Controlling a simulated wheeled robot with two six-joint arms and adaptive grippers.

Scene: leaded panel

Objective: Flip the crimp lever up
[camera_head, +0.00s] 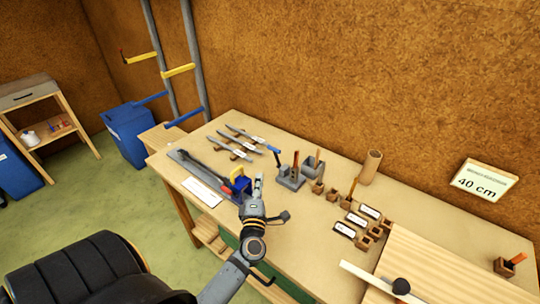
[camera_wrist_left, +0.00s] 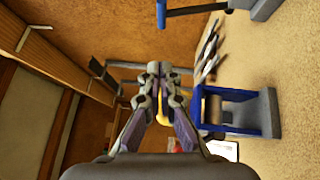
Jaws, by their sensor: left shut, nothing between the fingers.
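A blue-handled lever (camera_head: 273,150) reaches out from a grey block (camera_head: 290,178) on the workbench; I cannot tell for certain that it is the crimp lever. In the left wrist view a blue handle (camera_wrist_left: 190,11) and part of a grey block (camera_wrist_left: 265,8) show at the top edge. A blue frame (camera_head: 238,182) with a yellow part stands left of my gripper; the wrist view shows a blue frame (camera_wrist_left: 238,112) with a roller on a grey base. My left gripper (camera_head: 259,178) is shut and empty, between the blue frame and the grey block. My right gripper is out of view.
The workbench (camera_head: 330,260) carries several grey strips (camera_head: 240,140), a cardboard tube (camera_head: 370,166), small wooden boxes (camera_head: 363,242) and a wooden board (camera_head: 425,262). A rack with yellow and blue arms (camera_head: 178,71) stands behind its left end. A blue bin (camera_head: 128,135) is farther left.

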